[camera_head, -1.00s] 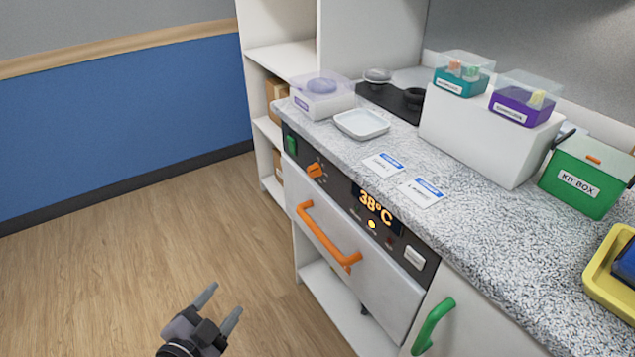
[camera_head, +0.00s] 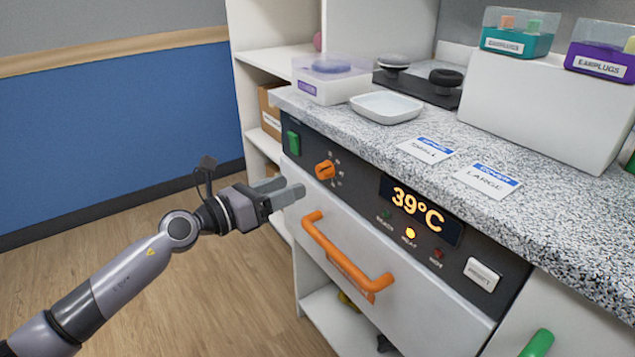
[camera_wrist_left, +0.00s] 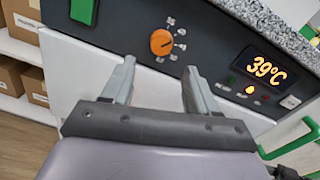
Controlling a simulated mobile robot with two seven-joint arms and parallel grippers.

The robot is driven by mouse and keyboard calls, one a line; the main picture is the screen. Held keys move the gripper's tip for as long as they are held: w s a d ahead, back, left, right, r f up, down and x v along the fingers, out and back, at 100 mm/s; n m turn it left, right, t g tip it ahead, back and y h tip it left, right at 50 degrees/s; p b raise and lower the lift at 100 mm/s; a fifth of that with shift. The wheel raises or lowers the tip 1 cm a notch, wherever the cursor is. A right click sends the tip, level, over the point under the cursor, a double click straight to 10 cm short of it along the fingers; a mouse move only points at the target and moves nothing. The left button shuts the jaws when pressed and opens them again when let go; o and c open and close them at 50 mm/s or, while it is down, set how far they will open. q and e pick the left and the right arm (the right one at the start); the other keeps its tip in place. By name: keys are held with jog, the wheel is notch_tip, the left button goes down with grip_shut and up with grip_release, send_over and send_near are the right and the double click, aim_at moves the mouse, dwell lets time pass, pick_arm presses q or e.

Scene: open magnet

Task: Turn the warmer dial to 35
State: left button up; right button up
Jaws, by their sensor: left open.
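The warmer's orange dial (camera_head: 325,170) sits on the dark control panel, with small marks around it. It also shows in the left wrist view (camera_wrist_left: 161,42), just beyond and between my fingertips. The display (camera_head: 418,210) reads 39°C in orange, and an amber lamp (camera_head: 410,233) below it is lit. My left gripper (camera_head: 286,187) is open and empty, in front of the panel, a little left of and below the dial, apart from it. Both fingers show in the left wrist view (camera_wrist_left: 158,78). My right gripper is not in view.
An orange drawer handle (camera_head: 345,255) sticks out below the dial. A green switch (camera_head: 293,143) is left of the dial and a white button (camera_head: 482,274) at the panel's right. The speckled counter (camera_head: 540,225) overhangs above, holding a white dish (camera_head: 386,107) and cards.

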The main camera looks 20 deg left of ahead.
aim_at(320, 174)
pick_arm(q)
jog(key=shift+b+x, duration=0.3)
jog(key=shift+x, duration=3.1)
jog(key=shift+c, duration=0.3)
jog(key=c, duration=1)
